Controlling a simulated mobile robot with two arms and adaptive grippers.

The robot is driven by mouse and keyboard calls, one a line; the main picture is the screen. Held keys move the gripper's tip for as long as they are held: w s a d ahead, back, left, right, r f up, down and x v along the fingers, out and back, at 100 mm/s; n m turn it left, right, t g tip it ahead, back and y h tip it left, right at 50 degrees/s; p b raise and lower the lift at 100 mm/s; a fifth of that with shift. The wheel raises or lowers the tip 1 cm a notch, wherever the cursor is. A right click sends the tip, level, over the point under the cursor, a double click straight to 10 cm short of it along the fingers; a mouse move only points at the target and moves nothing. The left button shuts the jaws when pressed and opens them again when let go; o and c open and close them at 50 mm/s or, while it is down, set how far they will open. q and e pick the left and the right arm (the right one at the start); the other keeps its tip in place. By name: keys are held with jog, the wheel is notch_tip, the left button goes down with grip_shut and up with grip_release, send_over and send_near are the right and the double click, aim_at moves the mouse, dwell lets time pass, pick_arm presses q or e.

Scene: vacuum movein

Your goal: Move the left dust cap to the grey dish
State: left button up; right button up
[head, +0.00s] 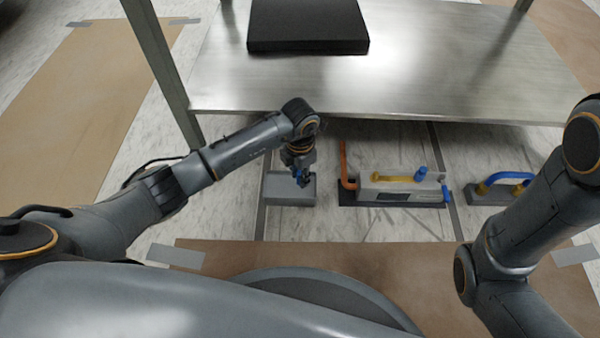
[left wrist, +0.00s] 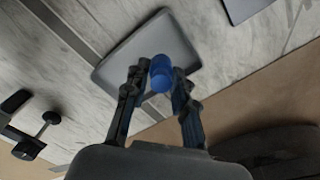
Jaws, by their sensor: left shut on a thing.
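The dust cap is a small blue cylinder (left wrist: 161,72) between the fingertips of my left gripper (left wrist: 157,84) in the left wrist view. My left gripper (head: 301,178) is shut on it and points down over the grey dish (head: 284,198) in the head view. The dish is a shallow grey rectangular tray and also shows behind the cap in the left wrist view (left wrist: 128,48). The cap appears held above the dish; the exact gap cannot be told. My right gripper is out of the head view; only its arm shows at the right.
A grey pump-like unit (head: 402,183) with an orange handle, a yellow bar and blue fittings stands right of the dish. Another unit with a blue hose (head: 507,176) is further right. A steel table (head: 430,60) carrying a black box (head: 307,27) overhangs behind the dish.

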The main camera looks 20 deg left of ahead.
pick_arm(q)
jog(key=shift+f, duration=0.2)
dwell(0.6)
jog(key=shift+f, duration=0.15)
jog(key=shift+f, duration=0.45)
jog(key=shift+f+b, duration=0.1)
jog(key=shift+b, duration=0.2)
dwell(0.5)
jog(key=shift+f, duration=0.3)
jog(key=o, duration=1.3)
